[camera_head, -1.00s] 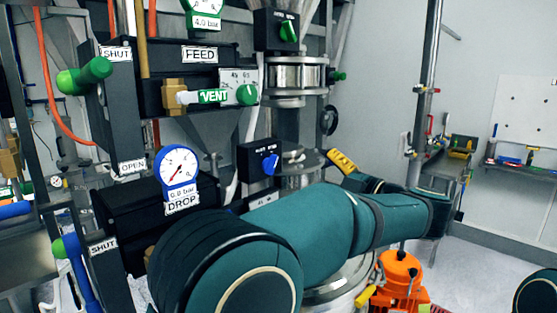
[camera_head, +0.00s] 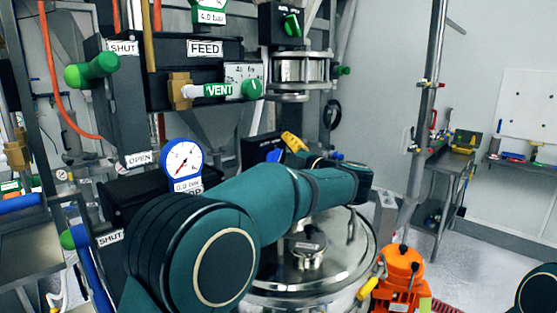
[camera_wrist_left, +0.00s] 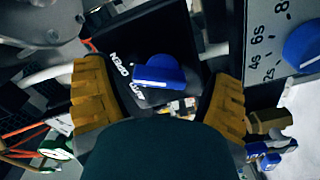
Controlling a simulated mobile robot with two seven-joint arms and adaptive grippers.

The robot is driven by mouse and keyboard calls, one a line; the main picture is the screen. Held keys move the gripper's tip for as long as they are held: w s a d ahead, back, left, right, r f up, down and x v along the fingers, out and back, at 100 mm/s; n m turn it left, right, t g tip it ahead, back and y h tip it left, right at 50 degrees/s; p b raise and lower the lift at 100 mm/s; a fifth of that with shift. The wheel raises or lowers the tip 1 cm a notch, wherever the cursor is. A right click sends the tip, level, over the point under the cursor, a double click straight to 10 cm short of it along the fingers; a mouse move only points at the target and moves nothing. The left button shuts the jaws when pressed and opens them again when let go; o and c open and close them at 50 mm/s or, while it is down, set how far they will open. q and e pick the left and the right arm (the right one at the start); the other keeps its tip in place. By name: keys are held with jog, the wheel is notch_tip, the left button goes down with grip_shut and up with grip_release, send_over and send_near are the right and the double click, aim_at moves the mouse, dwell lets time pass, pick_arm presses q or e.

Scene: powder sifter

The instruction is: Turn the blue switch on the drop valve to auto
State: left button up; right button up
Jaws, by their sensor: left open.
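The blue switch (camera_head: 274,155) sits on a black box (camera_head: 252,146) above the drop valve, partly behind my left gripper in the head view. In the left wrist view the blue switch (camera_wrist_left: 160,72) shows on its black box face, with labels OPEN and AUTO beside it. My left gripper (camera_wrist_left: 157,95) is open, with its yellow fingers on either side of the switch and apart from it. In the head view the left gripper (camera_head: 293,142) is just right of the switch, mostly hidden by my arm. My right gripper is not in view.
A blue-rimmed gauge (camera_head: 183,162) stands left of my arm. The feed valve's green switch (camera_head: 292,24) is higher up. A steel vessel (camera_head: 330,262) lies under my arm. In the left wrist view a blue timer knob (camera_wrist_left: 303,48) is at the right.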

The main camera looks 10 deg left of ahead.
pick_arm(q)
jog(key=c, duration=1.2)
